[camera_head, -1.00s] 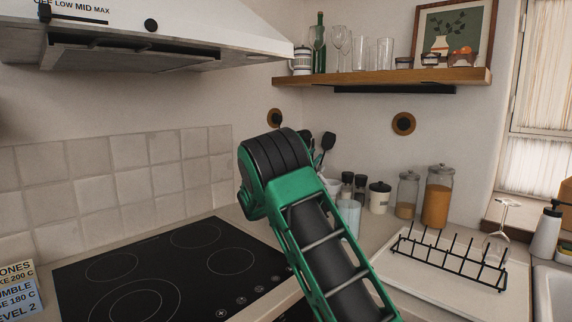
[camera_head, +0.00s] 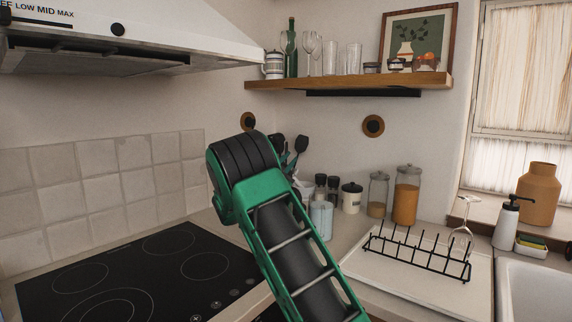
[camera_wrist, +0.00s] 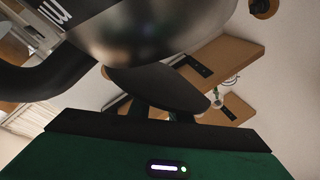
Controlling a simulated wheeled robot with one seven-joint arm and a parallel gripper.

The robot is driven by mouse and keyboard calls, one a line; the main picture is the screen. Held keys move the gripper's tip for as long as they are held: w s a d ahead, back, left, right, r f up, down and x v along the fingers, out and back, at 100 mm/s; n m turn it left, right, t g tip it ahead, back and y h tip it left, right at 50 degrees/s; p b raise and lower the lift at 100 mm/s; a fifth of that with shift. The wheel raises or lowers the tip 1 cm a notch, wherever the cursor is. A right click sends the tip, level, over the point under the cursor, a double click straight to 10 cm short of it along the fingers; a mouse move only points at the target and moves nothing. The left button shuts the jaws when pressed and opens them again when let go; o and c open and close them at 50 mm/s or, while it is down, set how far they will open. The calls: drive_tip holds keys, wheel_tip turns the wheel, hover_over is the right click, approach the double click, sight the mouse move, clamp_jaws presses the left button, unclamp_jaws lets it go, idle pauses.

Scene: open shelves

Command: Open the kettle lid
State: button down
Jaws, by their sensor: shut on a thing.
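The kettle (camera_wrist: 155,35) shows close up in the wrist view as a shiny rounded metal body, with a curved black part at the left that looks like its handle. My gripper (camera_wrist: 168,108) is right against it, shut on a dark part of the kettle. The fingertips are mostly hidden by a dark oval part, so I cannot tell exactly which part is held. The lid cannot be made out. In the head view the kettle and my gripper do not show; only my green and black arm does.
A black hob (camera_head: 140,280) lies on the counter at the left, under a white hood (camera_head: 130,40). Jars (camera_head: 405,195), a dish rack (camera_head: 415,255) and a sink (camera_head: 530,285) are at the right. A wooden shelf (camera_head: 350,84) with glasses hangs above.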

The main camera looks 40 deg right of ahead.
drive_tip(key=shift+w+f, duration=0.1)
drive_tip(key=shift+f, duration=0.2)
drive_tip(key=c, duration=1.7)
unclamp_jaws()
drive_tip(key=shift+c, duration=0.2)
drive_tip(key=shift+o, duration=0.4)
drive_tip(key=shift+r, duration=0.1)
drive_tip(key=v, duration=1.1)
drive_tip(key=shift+o, duration=0.2)
drive_tip(key=shift+w, duration=0.1)
